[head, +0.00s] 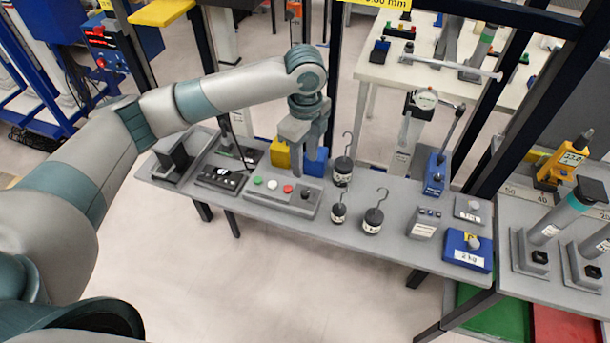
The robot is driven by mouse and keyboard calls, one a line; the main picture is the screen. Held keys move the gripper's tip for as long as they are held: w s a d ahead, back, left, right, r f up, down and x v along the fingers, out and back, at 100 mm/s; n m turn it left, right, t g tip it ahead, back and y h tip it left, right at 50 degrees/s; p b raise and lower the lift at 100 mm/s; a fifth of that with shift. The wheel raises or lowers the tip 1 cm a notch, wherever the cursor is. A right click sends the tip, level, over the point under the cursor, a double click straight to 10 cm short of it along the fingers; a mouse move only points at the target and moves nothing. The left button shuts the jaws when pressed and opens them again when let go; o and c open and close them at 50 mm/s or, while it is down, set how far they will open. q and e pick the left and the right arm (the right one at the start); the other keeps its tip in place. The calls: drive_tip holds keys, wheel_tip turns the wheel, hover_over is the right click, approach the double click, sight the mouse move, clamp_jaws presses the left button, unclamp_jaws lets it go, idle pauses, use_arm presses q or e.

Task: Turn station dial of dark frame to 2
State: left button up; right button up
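A grey control box (281,196) lies on the near part of the grey bench and carries a green, a white and a red button. A small dark dial (306,191) is at its right end; its setting is too small to read. Black upright posts (335,75) of a dark frame stand behind the bench, with a yellow "0.00 mm" sign (385,3) at the top. My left gripper (299,150) points down above and behind the box, apart from the dial. Its finger gap is unclear. My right gripper is not in view.
The floor in front is clear.

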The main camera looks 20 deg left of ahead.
use_arm(q)
wheel_tip(320, 180, up, 6)
drive_tip(key=shift+f+b, duration=0.15)
drive_tip(key=shift+b, duration=0.3)
drive_tip(key=shift+s+f, duration=0.1)
drive_tip(key=shift+s, duration=0.05)
